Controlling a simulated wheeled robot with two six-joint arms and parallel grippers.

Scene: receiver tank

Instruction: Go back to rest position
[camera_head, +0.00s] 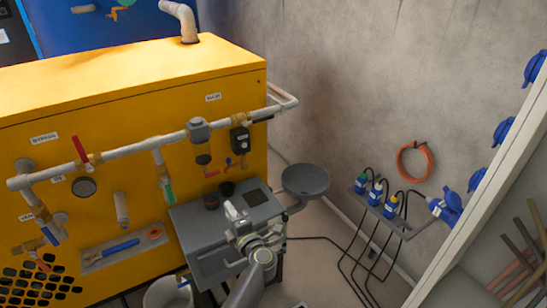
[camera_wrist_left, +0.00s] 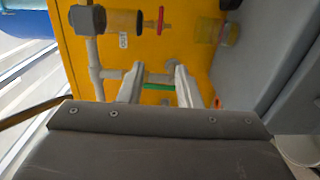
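My left gripper (camera_head: 234,210) is over the grey work table in the head view, with its arm coming up from the bottom edge. In the left wrist view its two pale fingers (camera_wrist_left: 160,72) stand apart with nothing held between them. They point toward the yellow receiver cabinet (camera_head: 70,95), whose pipe and green handle (camera_wrist_left: 158,87) show behind the fingers. I cannot see a gap between the fingers and these parts clearly enough to judge its size. My right gripper is not in view.
A red-handled valve (camera_head: 80,149) and a gauge (camera_head: 84,187) are on the cabinet. A white bucket (camera_head: 168,293) is below.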

